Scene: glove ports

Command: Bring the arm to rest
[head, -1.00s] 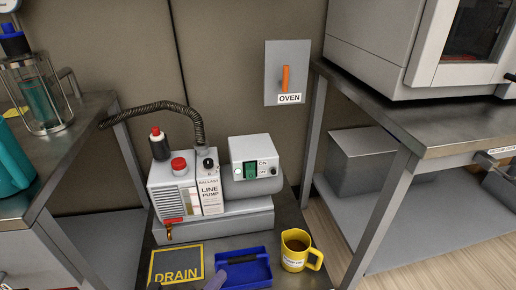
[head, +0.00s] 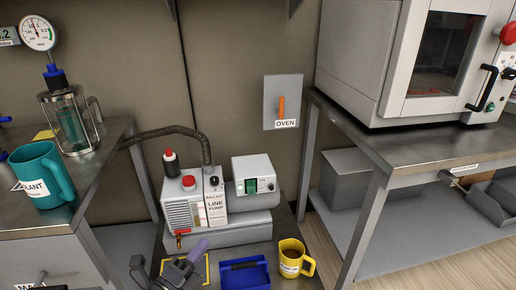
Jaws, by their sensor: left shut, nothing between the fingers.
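My left gripper (head: 166,271) shows at the bottom of the head view, dark grey, in front of the line pump and over the yellow-edged drain mat (head: 207,268), which it partly hides. Its jaws are shut with nothing seen between them. The rest of the left arm is cut off by the lower edge. My right gripper is not in view.
The line pump (head: 197,208) stands behind the gripper. A blue tray (head: 245,275) and yellow mug (head: 292,258) are to the right. A teal jug (head: 42,175) and glass vessel (head: 70,118) stand on the left bench. An oven (head: 420,60) sits on the right bench.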

